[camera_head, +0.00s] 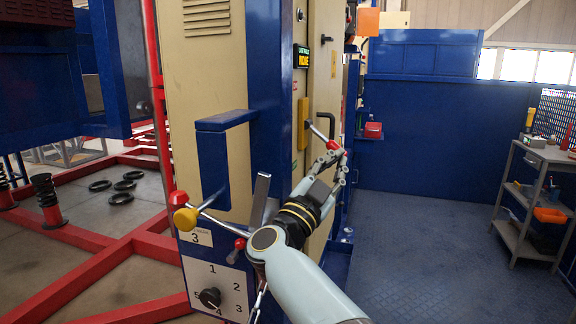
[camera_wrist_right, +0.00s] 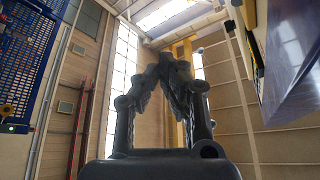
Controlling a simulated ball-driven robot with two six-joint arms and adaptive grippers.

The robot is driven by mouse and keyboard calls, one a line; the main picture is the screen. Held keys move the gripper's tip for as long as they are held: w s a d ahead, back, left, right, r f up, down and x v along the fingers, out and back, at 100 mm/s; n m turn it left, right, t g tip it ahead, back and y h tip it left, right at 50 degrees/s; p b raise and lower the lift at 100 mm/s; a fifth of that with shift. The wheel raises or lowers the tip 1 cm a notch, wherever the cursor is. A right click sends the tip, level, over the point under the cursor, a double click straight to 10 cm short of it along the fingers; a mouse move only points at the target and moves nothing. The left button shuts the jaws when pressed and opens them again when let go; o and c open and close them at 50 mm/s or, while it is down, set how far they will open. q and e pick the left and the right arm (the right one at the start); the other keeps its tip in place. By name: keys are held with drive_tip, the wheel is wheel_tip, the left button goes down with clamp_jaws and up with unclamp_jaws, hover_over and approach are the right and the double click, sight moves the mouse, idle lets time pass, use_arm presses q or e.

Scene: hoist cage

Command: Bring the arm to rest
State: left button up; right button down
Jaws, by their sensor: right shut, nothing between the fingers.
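My right arm reaches in from the bottom of the head view. Its gripper (camera_head: 334,158) is in front of the beige cabinet. The fingertips are close to the red end of a short silver lever (camera_head: 318,132) on a yellow box (camera_head: 303,123); I cannot tell whether they touch it. In the right wrist view the dark fingers (camera_wrist_right: 170,66) meet at their tips, shut and empty, pointing towards the upper wall and roof. My left gripper is not in view.
A grey shelf cart (camera_head: 528,200) stands at the right. The blue floor (camera_head: 420,220) between is clear.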

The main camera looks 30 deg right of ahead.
drive_tip(key=s+a+f+n+t+y+b, duration=0.15)
drive_tip(key=s+f+n+y, duration=0.4)
drive_tip(key=f, duration=0.95)
drive_tip(key=s+a+f+n+t+y+b, duration=0.15)
drive_tip(key=s+f+n+y, duration=0.45)
drive_tip(key=f, duration=0.8)
drive_tip(key=s+a+f+n+t+y+b, duration=0.15)
drive_tip(key=s+f+n+y, duration=0.4)
drive_tip(key=f, duration=0.95)
drive_tip(key=s+a+f+n+g+y+b, duration=0.15)
drive_tip(key=s+f+n+g, duration=0.35)
drive_tip(key=s+f, duration=0.9)
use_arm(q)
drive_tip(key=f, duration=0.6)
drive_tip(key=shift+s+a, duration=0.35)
use_arm(e)
drive_tip(key=s+f+g, duration=0.4)
drive_tip(key=s, duration=0.6)
drive_tip(key=s+f+m+g+y, duration=0.1)
drive_tip(key=s+f+g, duration=0.3)
drive_tip(key=s, duration=0.6)
drive_tip(key=shift+g, duration=0.35)
